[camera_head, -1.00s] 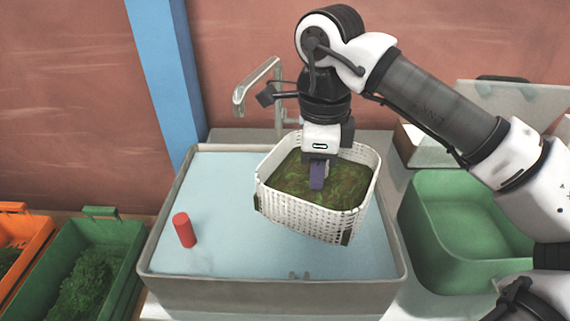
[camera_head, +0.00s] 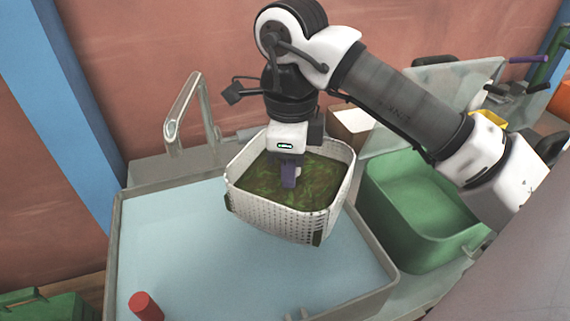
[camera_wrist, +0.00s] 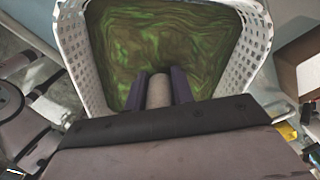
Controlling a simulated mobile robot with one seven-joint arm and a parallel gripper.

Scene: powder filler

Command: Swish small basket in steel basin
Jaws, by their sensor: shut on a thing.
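The small basket (camera_head: 268,213) is white and perforated, with green leafy matter in murky liquid inside. It is held over the back right part of the steel basin (camera_head: 373,240), close to its right rim. The basin holds pale blue water (camera_head: 190,240). My gripper (camera_head: 289,180) reaches down into the basket. In the wrist view, its purple fingers (camera_wrist: 159,85) are shut on a pale rounded post at the basket's near side; the basket wall (camera_wrist: 258,45) shows around the green contents. I cannot tell whether the basket's underside touches the water.
A red cylinder (camera_head: 146,306) is at the basin's front left. A metal faucet (camera_head: 185,110) stands at the back rim. A green tub (camera_head: 415,215) is right of the basin, and a green crate (camera_head: 50,306) is at lower left. Open water lies left of the basket.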

